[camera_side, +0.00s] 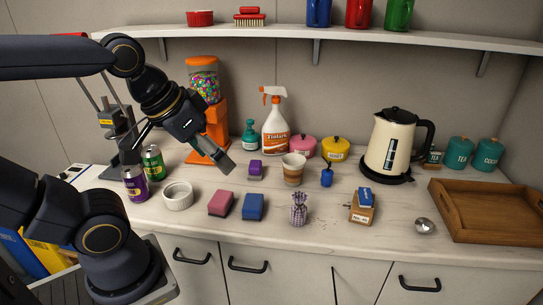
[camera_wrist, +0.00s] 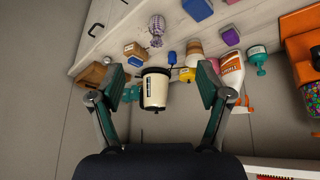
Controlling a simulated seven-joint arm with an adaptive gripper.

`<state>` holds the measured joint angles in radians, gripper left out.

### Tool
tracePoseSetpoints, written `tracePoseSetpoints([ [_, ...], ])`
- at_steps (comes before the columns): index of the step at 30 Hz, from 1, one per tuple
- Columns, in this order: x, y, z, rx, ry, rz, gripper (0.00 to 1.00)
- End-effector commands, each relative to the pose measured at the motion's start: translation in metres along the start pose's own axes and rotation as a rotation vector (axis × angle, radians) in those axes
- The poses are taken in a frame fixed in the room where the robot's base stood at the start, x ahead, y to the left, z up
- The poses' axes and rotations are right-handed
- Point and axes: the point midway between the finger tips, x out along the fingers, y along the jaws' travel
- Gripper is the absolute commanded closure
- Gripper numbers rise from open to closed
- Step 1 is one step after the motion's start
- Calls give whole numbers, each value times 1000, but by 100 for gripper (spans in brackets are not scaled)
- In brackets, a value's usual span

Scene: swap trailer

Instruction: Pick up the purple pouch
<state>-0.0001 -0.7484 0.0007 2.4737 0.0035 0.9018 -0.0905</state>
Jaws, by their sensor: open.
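The purple pouch (camera_side: 299,209) is a small patterned sack with a gathered neck, standing upright near the front of the counter, right of the blue sponge. It also shows in the wrist view (camera_wrist: 157,28) at the top middle, beyond the fingertips. My gripper (camera_side: 222,164) is in the air above the left part of the counter, up and left of the pouch and apart from it. In the wrist view my gripper (camera_wrist: 161,80) has its two fingers wide apart with nothing held between them. The kettle appears between them, in the background.
A pink sponge (camera_side: 221,203) and a blue sponge (camera_side: 253,207) lie left of the pouch. A paper cup (camera_side: 293,169) and small blue bottle (camera_side: 327,177) stand behind it. A card box (camera_side: 361,212) and metal strainer (camera_side: 424,226) are right. The kettle (camera_side: 391,145) and wooden tray (camera_side: 483,211) stand farther right.

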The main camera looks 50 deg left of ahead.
Motion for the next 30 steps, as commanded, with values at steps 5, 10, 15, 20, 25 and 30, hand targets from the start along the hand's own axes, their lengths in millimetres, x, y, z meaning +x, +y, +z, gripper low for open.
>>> tracePoseSetpoints([
  [5,2,3,-61,-160,-21,-6,23],
  [10,45,9,-114,-273,-120,-36,23],
  [15,112,15,-140,-320,-240,-88,23],
  [20,160,20,-136,-301,-333,-124,23],
  [25,183,22,-122,-289,-385,-140,23],
  [30,212,20,-108,-287,-389,-140,23],
])
